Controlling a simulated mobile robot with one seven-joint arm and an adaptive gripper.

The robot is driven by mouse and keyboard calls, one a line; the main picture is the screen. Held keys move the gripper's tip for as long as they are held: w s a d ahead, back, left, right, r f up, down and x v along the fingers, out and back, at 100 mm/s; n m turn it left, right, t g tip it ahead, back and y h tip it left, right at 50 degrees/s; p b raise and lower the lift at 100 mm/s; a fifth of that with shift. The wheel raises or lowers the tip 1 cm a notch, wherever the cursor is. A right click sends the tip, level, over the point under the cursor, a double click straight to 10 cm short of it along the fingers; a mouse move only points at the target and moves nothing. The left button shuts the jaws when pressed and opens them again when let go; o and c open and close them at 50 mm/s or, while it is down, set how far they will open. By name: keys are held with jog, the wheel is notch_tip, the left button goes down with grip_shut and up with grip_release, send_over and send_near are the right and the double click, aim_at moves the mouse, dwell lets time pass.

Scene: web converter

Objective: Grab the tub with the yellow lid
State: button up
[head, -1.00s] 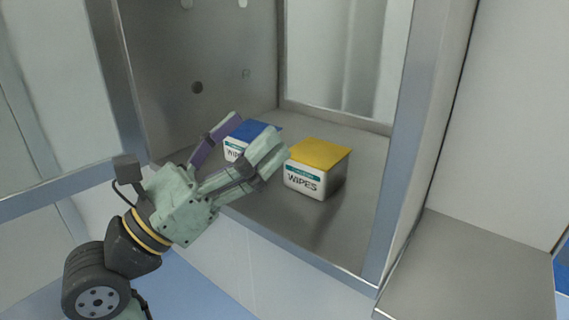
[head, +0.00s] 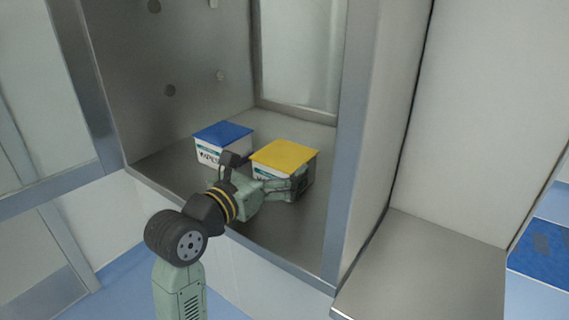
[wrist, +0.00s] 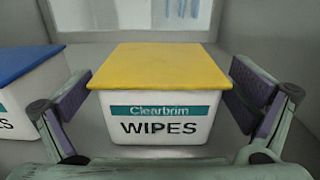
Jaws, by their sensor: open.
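The tub with the yellow lid (head: 284,155) stands upright on the floor of the metal compartment, a white box with a "Clearbrim WIPES" label. In the wrist view the tub (wrist: 158,100) is centred between the two fingers of my gripper (wrist: 160,108). The fingers are open, one on each side of it, with a visible gap on the left and a narrower one on the right. In the head view my gripper (head: 276,188) is low at the tub's front, and hides part of its front face.
A similar tub with a blue lid (head: 222,142) stands just left of the yellow-lidded one; it also shows at the left of the wrist view (wrist: 22,90). The compartment's right post (head: 345,150) and front edge (head: 270,252) frame the opening. A metal ledge (head: 430,265) lies outside, right.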

jog(key=shift+x, duration=1.05)
jog(key=c, duration=1)
jog(key=shift+r, duration=0.25)
